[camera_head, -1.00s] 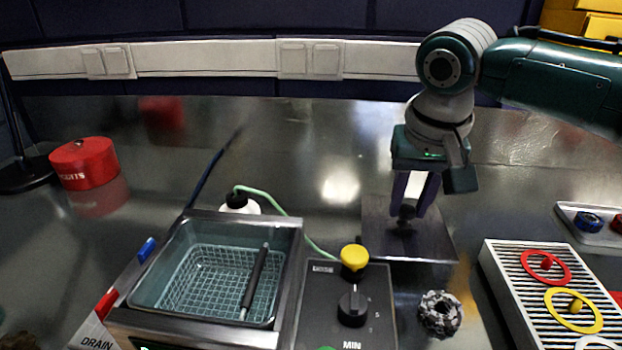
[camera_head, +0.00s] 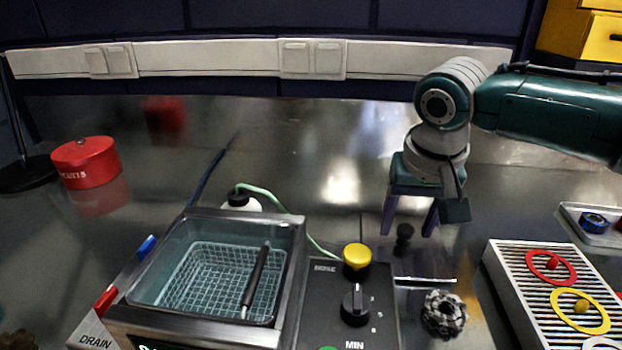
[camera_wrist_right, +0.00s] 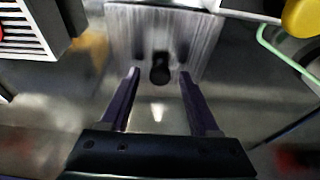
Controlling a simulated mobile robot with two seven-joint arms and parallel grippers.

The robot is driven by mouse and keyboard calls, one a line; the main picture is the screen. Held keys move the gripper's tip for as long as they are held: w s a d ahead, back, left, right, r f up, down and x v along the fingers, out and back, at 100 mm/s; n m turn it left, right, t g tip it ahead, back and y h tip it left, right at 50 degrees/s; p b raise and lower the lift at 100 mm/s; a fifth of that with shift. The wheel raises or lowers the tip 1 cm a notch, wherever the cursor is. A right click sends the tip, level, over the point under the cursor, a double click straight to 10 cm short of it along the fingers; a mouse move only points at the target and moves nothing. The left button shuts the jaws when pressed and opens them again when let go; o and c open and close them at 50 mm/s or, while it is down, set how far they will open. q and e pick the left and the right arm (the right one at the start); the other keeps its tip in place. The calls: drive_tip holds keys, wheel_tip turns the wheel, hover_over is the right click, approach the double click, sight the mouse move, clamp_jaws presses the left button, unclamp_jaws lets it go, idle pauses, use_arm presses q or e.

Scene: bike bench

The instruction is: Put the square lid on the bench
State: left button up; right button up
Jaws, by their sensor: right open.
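The square metal lid (camera_head: 425,281) lies on the bench to the right of the tank's control box, its shiny top blending with the bench. Its black knob (camera_head: 404,233) points up. The lid also shows in the right wrist view (camera_wrist_right: 125,30), with the knob (camera_wrist_right: 160,68) near its middle. My right gripper (camera_head: 410,229) is open over the lid, one finger on each side of the knob and apart from it. Its two fingers also show in the right wrist view (camera_wrist_right: 159,73). My left gripper is not in view.
The open tank (camera_head: 297,250) with a wire basket (camera_head: 205,275) stands left of the control box (camera_head: 322,305). A dark ring-shaped part (camera_head: 443,312) lies just in front of the lid. A slatted rack (camera_head: 510,290) stands to the right.

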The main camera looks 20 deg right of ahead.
sight(407, 260)
drive_tip(key=shift+r, duration=0.15)
drive_tip(key=p+v, duration=0.2)
drive_tip(key=v, duration=1)
drive_tip(key=shift+p, duration=0.35)
